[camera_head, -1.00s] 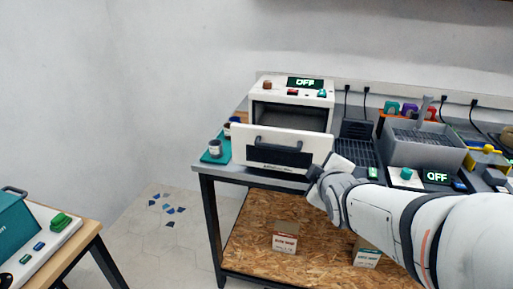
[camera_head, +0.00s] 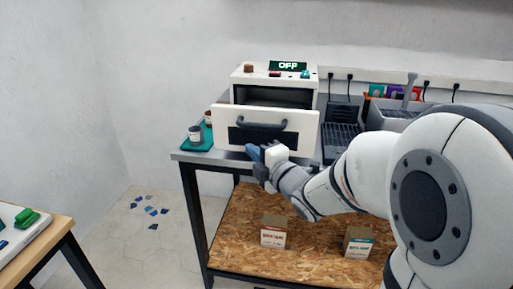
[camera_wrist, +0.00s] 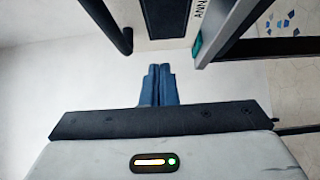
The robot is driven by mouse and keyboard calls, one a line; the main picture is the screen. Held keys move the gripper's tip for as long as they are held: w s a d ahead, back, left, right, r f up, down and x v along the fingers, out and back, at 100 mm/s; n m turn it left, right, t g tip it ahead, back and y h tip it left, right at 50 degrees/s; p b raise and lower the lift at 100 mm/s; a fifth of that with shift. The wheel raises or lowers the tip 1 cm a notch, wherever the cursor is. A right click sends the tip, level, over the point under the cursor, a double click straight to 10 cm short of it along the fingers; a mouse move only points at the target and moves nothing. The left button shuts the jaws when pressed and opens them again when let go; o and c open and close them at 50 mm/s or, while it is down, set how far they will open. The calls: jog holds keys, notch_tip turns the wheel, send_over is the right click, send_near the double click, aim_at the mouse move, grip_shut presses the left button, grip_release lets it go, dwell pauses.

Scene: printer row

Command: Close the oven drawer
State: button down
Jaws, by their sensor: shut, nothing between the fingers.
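The oven (camera_head: 272,82) is a white box on the metal table, with a green OFF display on top. Its drawer (camera_head: 300,122) stands pulled out toward me, with a white front, a dark panel and a dark bar handle (camera_head: 262,125). The dark gap behind the front shows it open. My gripper (camera_head: 251,152) is shut and empty, just below the drawer front's lower middle. In the wrist view its blue fingertips (camera_wrist: 158,78) are together, near the drawer's dark panel (camera_wrist: 165,18) and handle (camera_wrist: 122,38). I cannot tell whether they touch the drawer.
Small jars (camera_head: 195,134) stand on a teal tray left of the oven. A dark rack (camera_head: 340,140) and grey bin (camera_head: 392,116) are to the right. Two cartons (camera_head: 274,231) sit on the wooden lower shelf. Another bench is at the lower left.

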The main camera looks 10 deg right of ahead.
aim_at(241, 132)
jog(key=shift+w, duration=3.3)
jog(key=shift+a, duration=0.1)
